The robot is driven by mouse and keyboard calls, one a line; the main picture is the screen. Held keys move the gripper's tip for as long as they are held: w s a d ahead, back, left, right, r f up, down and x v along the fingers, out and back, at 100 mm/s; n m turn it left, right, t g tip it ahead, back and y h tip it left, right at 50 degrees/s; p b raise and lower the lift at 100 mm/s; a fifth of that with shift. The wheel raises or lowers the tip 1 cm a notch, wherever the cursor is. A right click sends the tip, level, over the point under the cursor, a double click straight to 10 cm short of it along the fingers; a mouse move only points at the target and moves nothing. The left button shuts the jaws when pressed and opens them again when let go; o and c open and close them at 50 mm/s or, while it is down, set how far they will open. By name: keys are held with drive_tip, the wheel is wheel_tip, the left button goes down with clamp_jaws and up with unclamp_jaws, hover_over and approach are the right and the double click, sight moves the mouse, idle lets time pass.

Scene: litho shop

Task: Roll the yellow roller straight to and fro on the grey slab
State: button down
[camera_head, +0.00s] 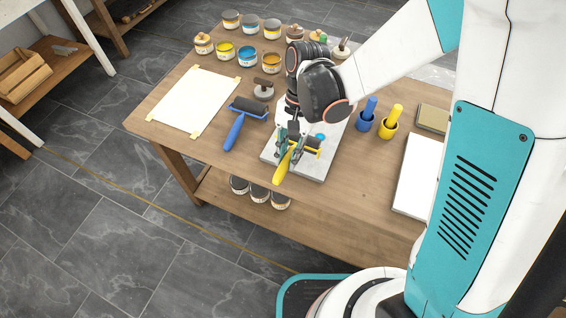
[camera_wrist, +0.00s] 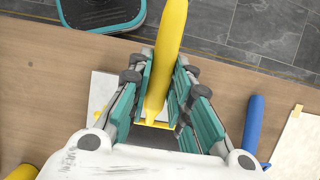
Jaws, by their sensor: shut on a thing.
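The yellow roller is on the grey slab (camera_head: 319,173), near its front left part. Its yellow handle (camera_head: 282,170) points toward the table's front edge and its dark drum (camera_head: 312,144) lies toward the back. My gripper (camera_head: 291,143) is shut on the handle from above. In the wrist view the yellow handle (camera_wrist: 168,50) runs between the teal fingers of my gripper (camera_wrist: 164,98). My wrist and fingers hide part of the roller. I cannot tell whether the drum touches the slab.
A blue roller (camera_head: 236,127) lies left of the slab, beside a taped white sheet (camera_head: 194,100). Several ink cans, including a yellow one (camera_head: 224,51), stand at the back.

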sight(281, 175)
drive_tip(key=shift+w+d+f+p, duration=0.15)
drive_tip(key=shift+w+d, duration=1.05)
drive_tip(key=shift+w, duration=1.75)
drive_tip(key=shift+w+d+f+p, duration=0.1)
drive_tip(key=shift+w+d+f, duration=0.15)
drive_tip(key=shift+w+d, duration=1.8)
drive_tip(key=shift+w+d+f+p, duration=0.1)
drive_tip(key=shift+w+d+f, duration=0.2)
drive_tip(key=shift+w, duration=3.5)
drive_tip(key=shift+f+b, duration=0.45)
drive_tip(key=shift+f, duration=0.1)
drive_tip(key=shift+s, duration=0.15)
drive_tip(key=shift+s+a+f+b, duration=0.1)
drive_tip(key=shift+s+a+b, duration=0.4)
drive_tip(key=shift+s+a, duration=2.1)
drive_tip(key=shift+s+a+r+b, duration=0.1)
drive_tip(key=shift+s+a+b, duration=0.35)
drive_tip(key=shift+s, duration=4.2)
drive_tip(key=shift+s+a+f+b, duration=0.1)
drive_tip(key=shift+s+a+b, duration=0.9)
drive_tip(key=shift+s, duration=2.65)
drive_tip(key=shift+a+p, duration=0.4)
drive_tip(key=shift+p, duration=0.05)
